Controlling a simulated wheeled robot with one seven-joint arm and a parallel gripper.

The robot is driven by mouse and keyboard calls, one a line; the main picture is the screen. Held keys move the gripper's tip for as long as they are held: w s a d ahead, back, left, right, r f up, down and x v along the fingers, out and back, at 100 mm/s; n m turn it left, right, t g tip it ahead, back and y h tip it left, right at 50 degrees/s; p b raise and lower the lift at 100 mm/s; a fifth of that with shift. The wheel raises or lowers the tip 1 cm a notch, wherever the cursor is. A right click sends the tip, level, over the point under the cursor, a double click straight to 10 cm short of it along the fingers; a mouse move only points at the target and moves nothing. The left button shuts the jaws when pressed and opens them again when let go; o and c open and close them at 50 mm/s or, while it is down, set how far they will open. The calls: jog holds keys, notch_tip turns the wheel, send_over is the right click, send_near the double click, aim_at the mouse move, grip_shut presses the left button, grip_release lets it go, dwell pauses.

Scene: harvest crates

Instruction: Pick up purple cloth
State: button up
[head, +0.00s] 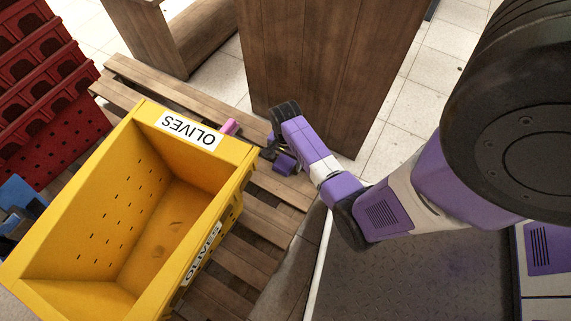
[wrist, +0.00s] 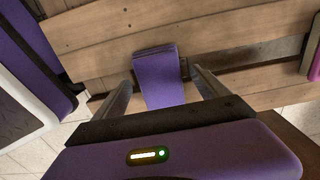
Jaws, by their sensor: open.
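The purple cloth (wrist: 158,80) is a small folded piece with stacked layers at its far edge. It lies on wooden slats in the wrist view. My gripper (wrist: 161,76) is open, with one finger on each side of the cloth in the picture. No finger visibly touches the cloth, and its near end is cut off by the gripper body. In the head view my gripper (head: 270,148) hangs over the pallet beside the yellow crate. A small purple shape shows there, but I cannot tell whether it is the cloth or part of my gripper.
A yellow crate (head: 62,212) labelled OLIVES stands on the wooden pallet (head: 268,225). A pink item (head: 229,127) lies by its far corner and shows at the wrist view's right edge (wrist: 316,62). A wooden box (head: 320,70) stands close behind my gripper. Red crates (head: 50,140) are stacked left.

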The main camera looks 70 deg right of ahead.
aim_at(286, 161)
jog(key=c, duration=1.6)
notch_tip(286, 161, up, 20)
jog(key=p, duration=1)
jog(key=o, duration=0.7)
jog(key=c, duration=0.4)
jog(key=shift+s, duration=0.1)
